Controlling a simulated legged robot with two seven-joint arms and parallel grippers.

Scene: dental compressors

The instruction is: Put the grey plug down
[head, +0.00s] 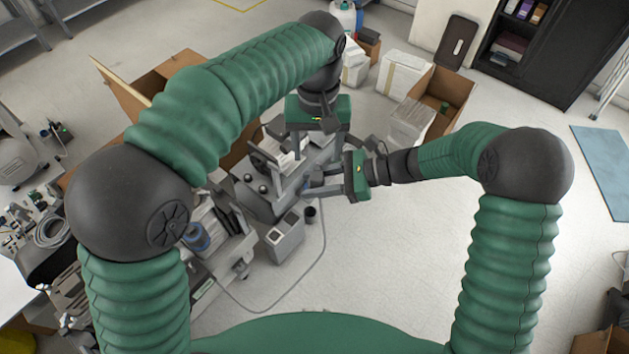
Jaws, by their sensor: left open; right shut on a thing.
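My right gripper (312,184) reaches in from the right, its fingers pointing left beside the grey machine (262,203). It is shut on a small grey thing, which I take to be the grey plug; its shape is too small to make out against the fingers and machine. My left gripper (320,150) is open, pointing down over the upper right part of the machine, above and close to the right one. I cannot tell whether either gripper touches the machine.
A small dark cup-like part (310,213) is below the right gripper. A cable (322,255) loops over the floor. Cardboard boxes (445,98) stand at the back right, and equipment clutters the left. The floor at right centre is clear.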

